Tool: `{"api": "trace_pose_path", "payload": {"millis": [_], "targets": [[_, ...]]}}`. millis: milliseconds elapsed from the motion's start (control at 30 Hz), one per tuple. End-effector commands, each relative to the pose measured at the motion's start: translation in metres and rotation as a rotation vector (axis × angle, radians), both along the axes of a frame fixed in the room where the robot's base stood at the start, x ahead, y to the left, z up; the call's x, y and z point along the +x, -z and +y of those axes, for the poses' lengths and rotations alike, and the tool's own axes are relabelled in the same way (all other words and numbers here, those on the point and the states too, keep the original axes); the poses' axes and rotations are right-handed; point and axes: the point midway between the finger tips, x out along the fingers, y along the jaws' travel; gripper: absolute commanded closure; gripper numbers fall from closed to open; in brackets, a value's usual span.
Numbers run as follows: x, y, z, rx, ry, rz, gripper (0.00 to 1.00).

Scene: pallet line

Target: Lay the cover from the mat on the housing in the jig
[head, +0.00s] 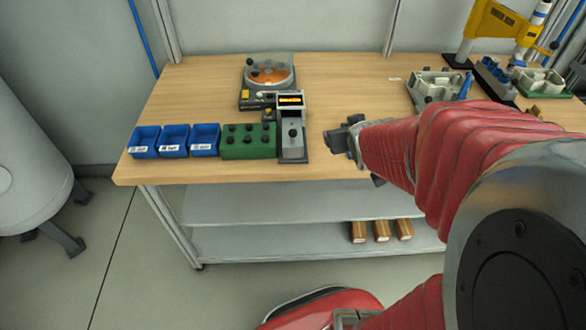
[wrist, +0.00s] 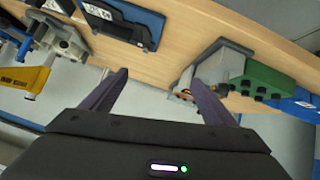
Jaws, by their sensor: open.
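My gripper (head: 345,140) is open and empty above the bench, right of the grey upright device. Its two dark fingers (wrist: 160,90) stand apart in the wrist view. In the wrist view a dark blue mat (wrist: 152,18) lies on the bench beyond the left finger. A dark flat piece, apparently the cover (wrist: 115,22), lies on it. In the head view my arm appears to hide the mat. A pale housing (head: 433,84) sits in a dark-based holder, apparently the jig, at the back right; it appears at the left in the wrist view (wrist: 65,42).
A grey upright device (head: 292,140), a green block with black knobs (head: 248,142) and blue bins (head: 174,141) line the left front. A disc feeder (head: 268,72) stands behind. A second pale part (head: 543,80) and yellow equipment (head: 495,22) stand far right. Bench around my gripper is clear.

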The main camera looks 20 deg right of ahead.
Motion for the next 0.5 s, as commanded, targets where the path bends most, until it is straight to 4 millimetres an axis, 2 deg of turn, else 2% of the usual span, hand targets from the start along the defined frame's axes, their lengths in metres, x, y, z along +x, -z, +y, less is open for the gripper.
{"api": "trace_pose_path", "payload": {"millis": [33, 267, 500], "targets": [[-0.003, -0.009, 0.013, 0.006, -0.009, 0.013, 0.19], [-0.033, -0.031, 0.070, 0.069, -0.039, 0.116, 0.19], [-0.082, -0.050, 0.134, 0.150, -0.102, 0.231, 0.19]]}}
